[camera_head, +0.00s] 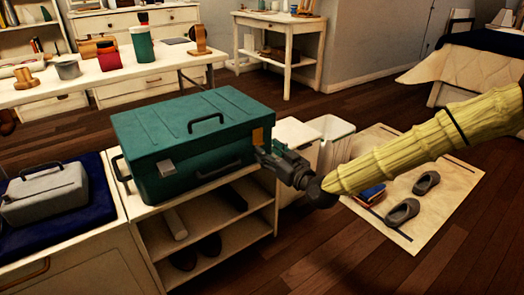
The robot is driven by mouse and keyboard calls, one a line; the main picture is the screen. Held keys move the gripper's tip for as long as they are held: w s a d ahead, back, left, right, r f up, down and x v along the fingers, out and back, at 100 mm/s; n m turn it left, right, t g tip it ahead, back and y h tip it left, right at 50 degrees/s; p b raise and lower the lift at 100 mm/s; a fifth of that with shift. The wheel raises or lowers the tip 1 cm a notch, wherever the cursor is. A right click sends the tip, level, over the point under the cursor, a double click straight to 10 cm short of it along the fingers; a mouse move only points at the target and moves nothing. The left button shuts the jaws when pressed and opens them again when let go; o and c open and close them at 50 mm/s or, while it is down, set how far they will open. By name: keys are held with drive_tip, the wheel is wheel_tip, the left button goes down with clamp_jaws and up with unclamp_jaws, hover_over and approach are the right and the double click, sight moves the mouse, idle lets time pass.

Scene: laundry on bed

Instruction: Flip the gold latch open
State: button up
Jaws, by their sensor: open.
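A teal chest (190,140) with a dark handle on its closed lid sits on top of a white shelf unit. The gold latch (257,136) is on the front right part of the chest, near its corner, and looks flat against it. A grey latch (167,168) is on the front left part. My gripper (264,157) is open at the chest's right end, just below the gold latch. I cannot tell whether a finger touches the chest or the latch. The latch's lower edge is close to the fingers and partly unclear.
A grey case (44,196) lies on dark blue cloth at the left. Shoes sit in the white shelf unit (262,217) below the chest. A white bin (334,128) and a mat (452,208) with grey shoes are at the right. A cluttered table (100,78) stands behind.

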sight(259, 137)
drive_tip(key=shift+b+x, duration=0.6)
drive_tip(key=shift+x, duration=1.55)
drive_tip(key=c, duration=0.9)
